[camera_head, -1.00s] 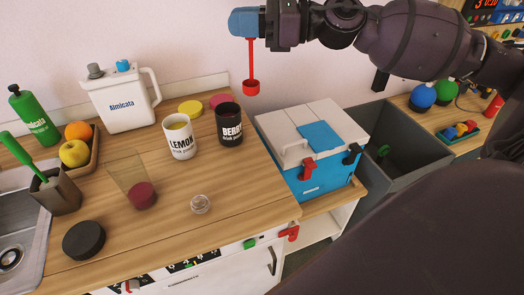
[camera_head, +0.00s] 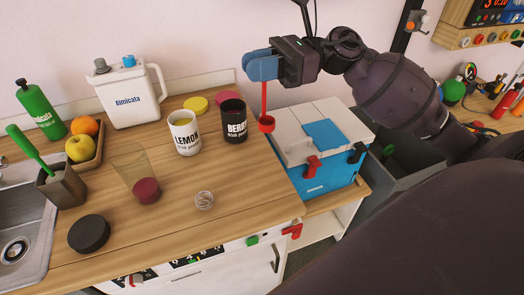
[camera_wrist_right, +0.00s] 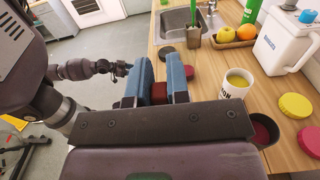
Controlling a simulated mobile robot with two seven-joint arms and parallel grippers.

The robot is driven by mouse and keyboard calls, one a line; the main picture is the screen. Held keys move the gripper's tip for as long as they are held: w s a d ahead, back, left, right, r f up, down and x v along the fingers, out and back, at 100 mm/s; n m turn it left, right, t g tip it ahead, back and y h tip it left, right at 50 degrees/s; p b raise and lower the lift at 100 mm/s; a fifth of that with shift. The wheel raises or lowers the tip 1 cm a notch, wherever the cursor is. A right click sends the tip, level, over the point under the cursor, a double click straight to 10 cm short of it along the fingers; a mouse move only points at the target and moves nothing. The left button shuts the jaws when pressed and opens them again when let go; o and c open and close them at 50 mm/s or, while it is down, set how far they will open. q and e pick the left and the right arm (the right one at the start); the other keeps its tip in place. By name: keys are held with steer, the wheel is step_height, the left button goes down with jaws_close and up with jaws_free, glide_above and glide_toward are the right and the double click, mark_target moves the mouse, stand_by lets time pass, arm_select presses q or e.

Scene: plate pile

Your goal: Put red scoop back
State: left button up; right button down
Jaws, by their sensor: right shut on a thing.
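My right gripper (camera_head: 262,68) has blue fingers shut on the red scoop's (camera_head: 266,124) handle. The scoop hangs upright, cup down, just right of the black BERRY canister (camera_head: 234,124) in the head view, apart from its rim. The canister is open and also shows in the right wrist view (camera_wrist_right: 262,130), with dark red content. A white LEMON canister (camera_head: 184,136) with yellow powder stands left of it. A clear glass (camera_head: 134,170) holds dark red powder. My left gripper (camera_wrist_right: 119,69) is small in the right wrist view; its jaws are unclear.
A blue and white box (camera_head: 325,178) stands right of the canisters. Yellow (camera_head: 195,104) and pink (camera_head: 226,98) lids lie behind them. A white pitcher (camera_head: 130,95), fruit tray (camera_head: 90,161), wire ball (camera_head: 204,200) and black lid (camera_head: 88,233) are on the counter.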

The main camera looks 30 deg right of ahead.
step_height(320, 180, down, 18)
steer(key=shift+r, duration=0.2)
stand_by(0.4)
steer(key=shift+b, duration=0.3)
steer(key=shift+f, duration=0.25)
steer(key=c, duration=1.1)
jaws_free()
steer(key=shift+c, duration=0.2)
steer(key=shift+o, duration=0.2)
steer(key=shift+r, duration=0.1)
steer(key=b+v, duration=0.2)
steer(key=v, duration=1)
steer(key=shift+r, duration=0.15)
